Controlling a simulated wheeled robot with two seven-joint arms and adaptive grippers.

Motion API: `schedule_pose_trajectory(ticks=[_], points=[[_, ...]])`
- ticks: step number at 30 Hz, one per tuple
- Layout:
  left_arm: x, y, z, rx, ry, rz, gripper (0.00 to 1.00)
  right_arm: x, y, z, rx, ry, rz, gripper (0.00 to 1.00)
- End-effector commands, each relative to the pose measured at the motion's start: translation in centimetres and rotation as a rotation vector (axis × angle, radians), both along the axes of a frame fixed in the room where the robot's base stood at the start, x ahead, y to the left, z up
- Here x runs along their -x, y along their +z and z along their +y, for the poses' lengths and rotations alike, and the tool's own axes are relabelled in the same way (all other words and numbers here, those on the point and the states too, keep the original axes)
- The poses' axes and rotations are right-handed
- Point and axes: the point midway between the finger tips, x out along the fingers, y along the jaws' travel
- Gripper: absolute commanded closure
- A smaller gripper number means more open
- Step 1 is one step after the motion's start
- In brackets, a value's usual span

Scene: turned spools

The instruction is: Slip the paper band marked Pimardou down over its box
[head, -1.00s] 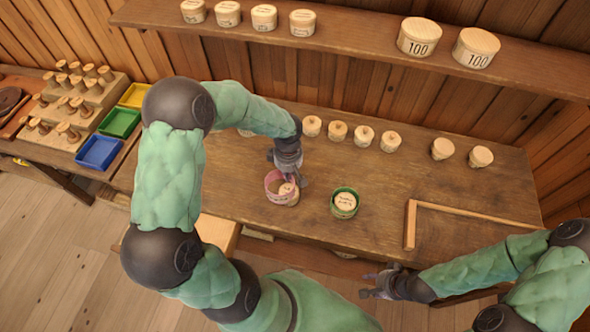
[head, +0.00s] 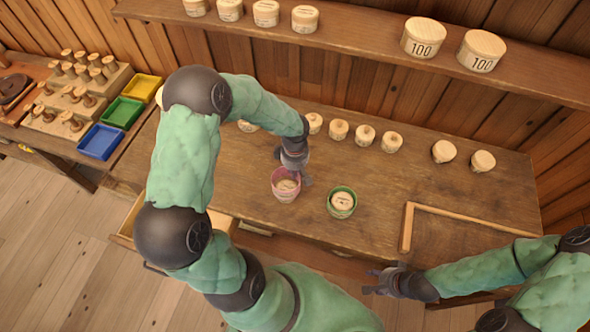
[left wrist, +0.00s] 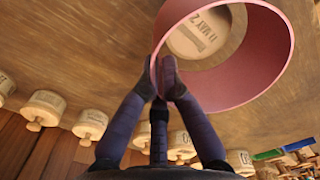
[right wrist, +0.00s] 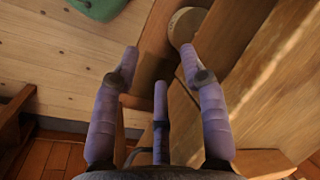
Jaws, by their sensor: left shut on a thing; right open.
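The pink paper band (head: 285,196) is a wide ring, and its marking is not readable. My left gripper (head: 305,177) is shut on its wall, which also shows in the left wrist view (left wrist: 279,50). A round pale wooden box (head: 288,186) shows through the band; in the left wrist view its stamped lid (left wrist: 200,33) lies inside the ring's outline, off centre. I cannot tell whether the band is around the box or just above it. My right gripper (head: 376,282) is open and empty off the bench's front edge; it also shows in the right wrist view (right wrist: 155,58).
A second box (head: 342,201) stands close to the right with a green band (head: 334,209) around it. Several lidded boxes (head: 338,130) line the back of the bench. A wooden corner strip (head: 407,228) lies at the right. A drawer (head: 128,226) stands open at the front left.

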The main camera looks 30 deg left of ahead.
Motion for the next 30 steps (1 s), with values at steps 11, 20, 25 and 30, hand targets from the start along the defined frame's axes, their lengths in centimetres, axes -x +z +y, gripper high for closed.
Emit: schedule_pose_trajectory(ticks=[11,20,25,30], points=[[-0.01,-0.05,0.02,0.0,0.0,0.0,1.0,-0.03,0.0,-0.01,0.0,0.0,-0.001,0.56],[-0.02,-0.08,0.02,0.0,0.0,-0.001,1.0,-0.02,-0.21,0.0,0.0,0.0,-0.001,0.56],[-0.01,-0.1,0.01,0.0,0.0,-0.001,1.0,-0.03,-0.62,-0.01,0.0,0.0,-0.001,0.56],[0.01,-0.02,0.0,0.0,0.0,0.0,1.0,-0.02,-0.69,0.0,0.0,0.0,-0.001,0.56]])
